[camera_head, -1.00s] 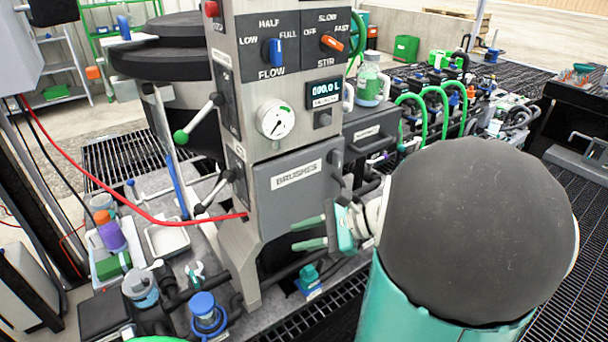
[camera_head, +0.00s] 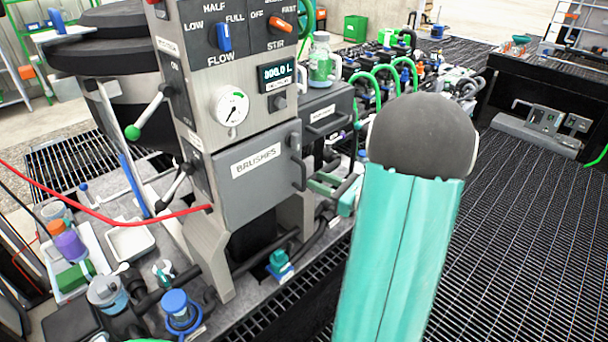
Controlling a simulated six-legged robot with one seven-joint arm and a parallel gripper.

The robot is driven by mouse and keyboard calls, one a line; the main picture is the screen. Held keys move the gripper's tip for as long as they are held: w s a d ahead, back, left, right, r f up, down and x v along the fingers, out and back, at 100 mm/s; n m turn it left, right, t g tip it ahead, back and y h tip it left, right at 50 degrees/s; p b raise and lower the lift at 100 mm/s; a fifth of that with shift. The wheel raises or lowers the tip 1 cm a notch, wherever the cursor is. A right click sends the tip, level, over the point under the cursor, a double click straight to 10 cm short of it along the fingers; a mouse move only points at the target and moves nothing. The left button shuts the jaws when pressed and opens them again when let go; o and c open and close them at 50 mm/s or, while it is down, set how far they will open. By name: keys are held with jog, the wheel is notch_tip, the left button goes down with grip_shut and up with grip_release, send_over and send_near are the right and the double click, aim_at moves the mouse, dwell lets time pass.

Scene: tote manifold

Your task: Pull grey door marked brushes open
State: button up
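The grey door (camera_head: 240,195) with the white BRUSHES label sits in the front of the steel cabinet, below the gauge. It looks closed, flush with its frame. Its dark vertical bar handle (camera_head: 300,172) is at the door's right edge. My gripper (camera_head: 318,184) is just right of the handle, its teal fingers pointing left towards it. The fingers look apart with nothing seen between them. I cannot tell whether a fingertip touches the handle. My own arm hides part of the gripper's wrist.
A second grey drawer front with a handle (camera_head: 322,122) is behind, to the right. A red hose (camera_head: 120,217) crosses at left. A green-knobbed lever (camera_head: 147,117) sticks out of the cabinet's left side. A blue-capped bottle (camera_head: 178,308) stands below. Grating (camera_head: 520,230) is clear at right.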

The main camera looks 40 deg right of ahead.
aim_at(304, 187)
jog(key=x, duration=0.5)
jog(key=shift+w+a, duration=0.15)
jog(key=shift+w, duration=0.15)
grip_shut()
